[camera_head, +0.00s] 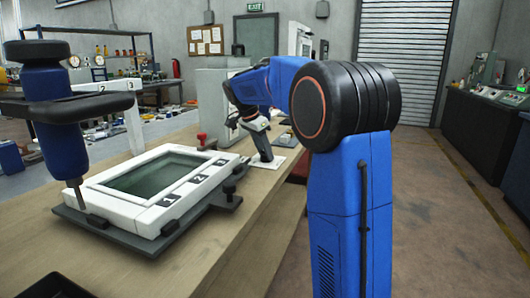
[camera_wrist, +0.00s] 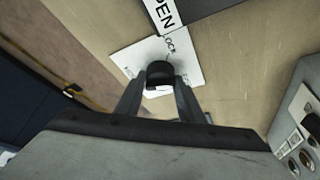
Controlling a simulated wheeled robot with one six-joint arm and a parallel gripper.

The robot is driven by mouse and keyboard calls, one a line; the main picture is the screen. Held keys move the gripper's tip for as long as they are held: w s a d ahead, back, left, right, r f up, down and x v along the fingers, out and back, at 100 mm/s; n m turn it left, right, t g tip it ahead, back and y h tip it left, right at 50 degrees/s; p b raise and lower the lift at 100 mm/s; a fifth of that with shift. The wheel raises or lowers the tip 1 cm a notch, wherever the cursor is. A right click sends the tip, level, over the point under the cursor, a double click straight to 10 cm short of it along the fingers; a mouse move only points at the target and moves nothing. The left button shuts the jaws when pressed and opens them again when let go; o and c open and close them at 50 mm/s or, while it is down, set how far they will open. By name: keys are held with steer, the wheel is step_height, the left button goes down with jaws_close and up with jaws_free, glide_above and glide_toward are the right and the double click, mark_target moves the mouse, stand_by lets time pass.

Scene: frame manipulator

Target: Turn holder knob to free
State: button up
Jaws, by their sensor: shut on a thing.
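The holder knob (camera_wrist: 160,69) is black and sits on a white plate (camera_wrist: 192,57) with printed lettering, one word of which reads LOCK. In the wrist view my gripper (camera_wrist: 160,86) has its two fingers on either side of the knob and is shut on it. The knob's pointing direction is hard to tell. In the head view my gripper (camera_head: 262,151) points down at the white plate (camera_head: 279,161) on the bench, and the knob is hidden there.
A white numbered frame (camera_head: 112,188) lies on a dark fixture (camera_head: 125,238) on the wooden bench (camera_head: 240,222). A blue and black tool (camera_head: 58,132) stands at the left. A red knob (camera_head: 203,138) and a grey cabinet (camera_head: 210,92) are behind.

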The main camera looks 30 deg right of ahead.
steer(key=m+g, duration=0.1)
steer(key=m, duration=0.2)
steer(key=m+g, duration=0.1)
steer(key=m, duration=0.2)
steer(key=shift+w+m+g+y, duration=0.2)
steer(key=shift+m+g+y, duration=0.1)
steer(key=shift+y, duration=0.1)
steer(key=shift+c, duration=0.2)
steer(key=shift+o, duration=0.2)
steer(key=shift+c, duration=0.2)
steer(key=o, duration=1.1)
steer(key=shift+c, duration=0.2)
steer(key=shift+r, duration=0.1)
steer(key=v, duration=1.7)
steer(key=shift+w+a, duration=0.1)
